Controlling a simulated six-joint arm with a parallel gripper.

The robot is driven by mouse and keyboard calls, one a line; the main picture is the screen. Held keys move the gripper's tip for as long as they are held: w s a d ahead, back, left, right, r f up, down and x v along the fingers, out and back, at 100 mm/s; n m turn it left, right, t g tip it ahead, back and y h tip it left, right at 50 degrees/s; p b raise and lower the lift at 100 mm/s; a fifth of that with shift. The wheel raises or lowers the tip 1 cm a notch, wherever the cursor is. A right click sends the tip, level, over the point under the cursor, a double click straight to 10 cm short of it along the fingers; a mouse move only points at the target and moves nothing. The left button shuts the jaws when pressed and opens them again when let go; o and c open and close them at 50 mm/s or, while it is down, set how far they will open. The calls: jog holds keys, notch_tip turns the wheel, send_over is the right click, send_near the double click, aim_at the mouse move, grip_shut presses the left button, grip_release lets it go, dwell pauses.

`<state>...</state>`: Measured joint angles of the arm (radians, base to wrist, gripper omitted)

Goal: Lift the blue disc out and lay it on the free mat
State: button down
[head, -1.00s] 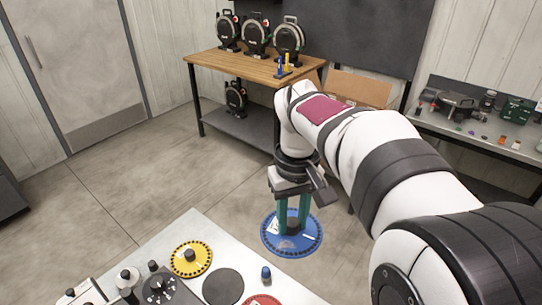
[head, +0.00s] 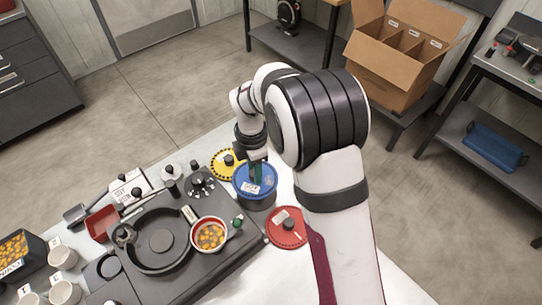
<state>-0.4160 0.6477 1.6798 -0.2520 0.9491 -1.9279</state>
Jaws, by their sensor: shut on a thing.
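The blue disc (head: 267,191), with a white label and dark holes round its rim, is in my gripper (head: 257,174). The disc looks roughly level, above the worktable between the yellow disc (head: 222,170) and the red disc (head: 280,238). A dark round mat (head: 262,205) shows partly under its near edge; the rest is hidden by the disc. I cannot tell whether the disc touches the mat. The seed meter's black housing (head: 163,240) is open, with a round recess.
A dark plate with knobs (head: 199,185) lies left of the blue disc. White cups (head: 62,257) stand far left.

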jog(key=shift+f, duration=3.2)
jog(key=shift+f, duration=0.45)
jog(key=shift+c, duration=1.2)
grip_release()
jog(key=shift+r, duration=3)
